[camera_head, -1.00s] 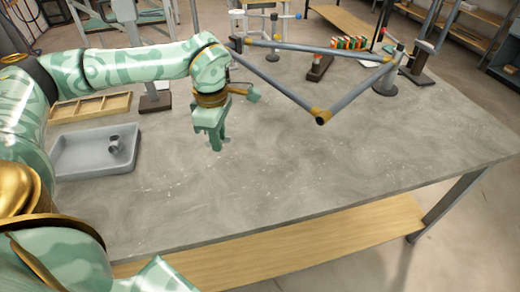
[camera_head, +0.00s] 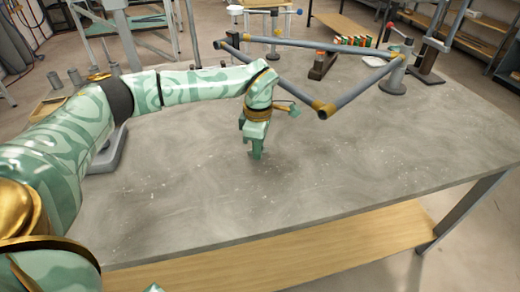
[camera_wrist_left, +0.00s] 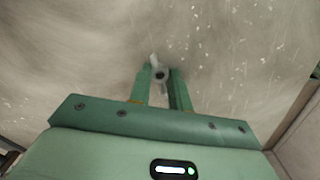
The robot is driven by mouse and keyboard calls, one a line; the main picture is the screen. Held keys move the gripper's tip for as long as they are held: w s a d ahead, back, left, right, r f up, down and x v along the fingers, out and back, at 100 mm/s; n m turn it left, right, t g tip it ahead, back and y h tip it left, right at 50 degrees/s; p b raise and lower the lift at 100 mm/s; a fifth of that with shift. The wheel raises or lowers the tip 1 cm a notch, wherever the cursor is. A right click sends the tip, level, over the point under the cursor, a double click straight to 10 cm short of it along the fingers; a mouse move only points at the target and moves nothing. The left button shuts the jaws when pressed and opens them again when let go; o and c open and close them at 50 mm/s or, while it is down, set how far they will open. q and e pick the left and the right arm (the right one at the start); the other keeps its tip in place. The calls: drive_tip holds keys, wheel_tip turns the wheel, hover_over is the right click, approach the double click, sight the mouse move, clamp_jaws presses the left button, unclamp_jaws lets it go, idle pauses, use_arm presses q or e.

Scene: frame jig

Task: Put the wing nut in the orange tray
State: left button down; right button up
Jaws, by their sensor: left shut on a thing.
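The wing nut (camera_wrist_left: 160,72) is a small grey metal piece with a round hole, held between the fingertips in the left wrist view. My left gripper (camera_head: 256,155) is shut on it and points down over the middle of the grey table. Its two green fingers also show in the left wrist view (camera_wrist_left: 161,78). The nut is too small to make out in the head view.
A pipe frame (camera_head: 365,85) with brass-coloured corners stands behind and right of my left gripper. The table's front and right are clear.

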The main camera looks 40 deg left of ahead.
use_arm(q)
drive_tip(key=shift+r, duration=0.1)
drive_tip(key=c, duration=1.3)
unclamp_jaws()
